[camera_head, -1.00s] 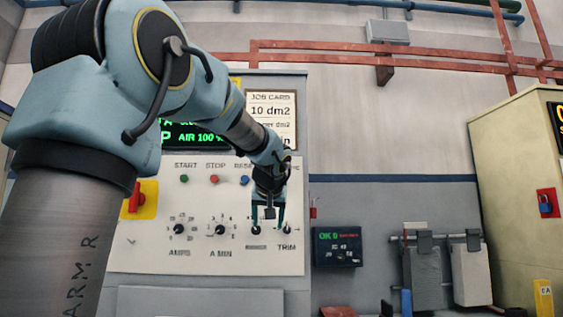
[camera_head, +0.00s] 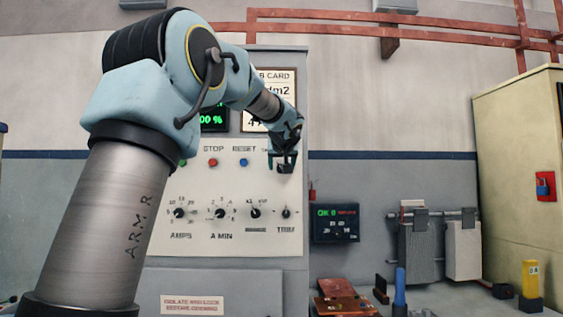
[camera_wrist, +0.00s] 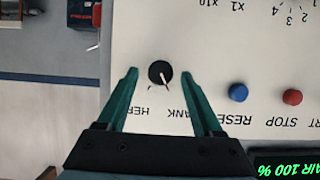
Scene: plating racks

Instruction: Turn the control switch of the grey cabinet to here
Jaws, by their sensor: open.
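The grey cabinet (camera_head: 222,285) stands in the middle of the head view with a pale control panel (camera_head: 200,235). The control switch is a small black round knob (camera_wrist: 157,71) with a white pointer line, beside the partly hidden labels HERE and TANK. Its pointer slants toward the TANK side in the wrist view. My gripper (camera_head: 285,166) is at the panel's upper right and hides the switch in the head view. In the wrist view my gripper (camera_wrist: 159,75) is open, one green finger on each side of the knob, with gaps to both.
Blue (camera_wrist: 238,92) and red (camera_wrist: 292,97) buttons sit beside the switch. Below are the AMPS (camera_head: 179,213), A MIN (camera_head: 220,213), x1/x10 (camera_head: 255,212) and TRIM (camera_head: 286,212) knobs. A small green display (camera_head: 336,222) hangs right of the cabinet; a yellow cabinet (camera_head: 520,180) stands farther right.

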